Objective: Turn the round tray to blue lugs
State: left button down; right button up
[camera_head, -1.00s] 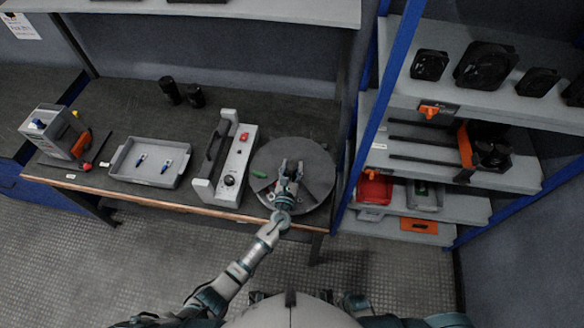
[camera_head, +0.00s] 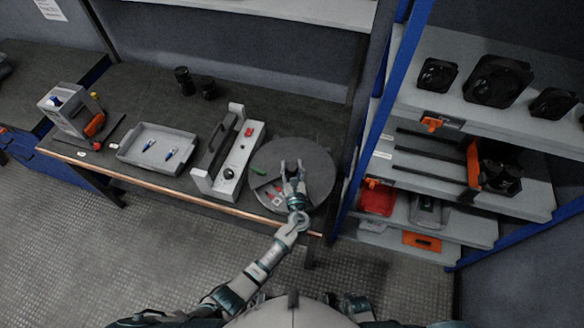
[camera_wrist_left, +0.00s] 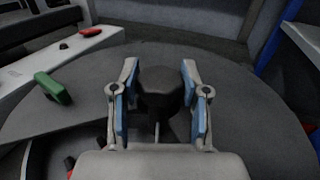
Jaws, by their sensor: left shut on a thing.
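The round tray (camera_head: 315,165) is a dark grey disc at the bench's front edge. Its front left shows an open sector with small red pieces (camera_head: 276,191). A green tab (camera_head: 258,170) sits at its left edge and also shows in the left wrist view (camera_wrist_left: 53,87). My left gripper (camera_head: 291,166) is over the disc's middle. In the left wrist view its blue-padded fingers (camera_wrist_left: 160,95) are around a black knob (camera_wrist_left: 161,80), shut on it. No blue lugs show in the open sector. My right gripper is not in view.
Left of the disc stands a grey device (camera_head: 228,155) with a black handle and red button. Further left, a grey rectangular tray (camera_head: 130,155) holds two small blue-and-white pieces. A shelf rack with a blue post (camera_head: 385,100) stands close on the right.

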pick_arm(q)
jog(key=shift+w+r, duration=0.15)
jog(key=shift+r, duration=0.15)
dwell(0.4)
jog(key=c, duration=0.6)
grip_release()
jog(key=shift+f, duration=0.1)
jog(key=shift+o, duration=0.2)
jog(key=shift+w+f, duration=0.15)
jog(key=shift+f, duration=0.05)
jog(key=shift+s+d, duration=0.1)
jog(key=shift+s, duration=0.3)
jog(key=s, duration=0.3)
jog(key=s+d, duration=0.1)
jog(key=s, duration=0.7)
jog(key=shift+d, duration=0.4)
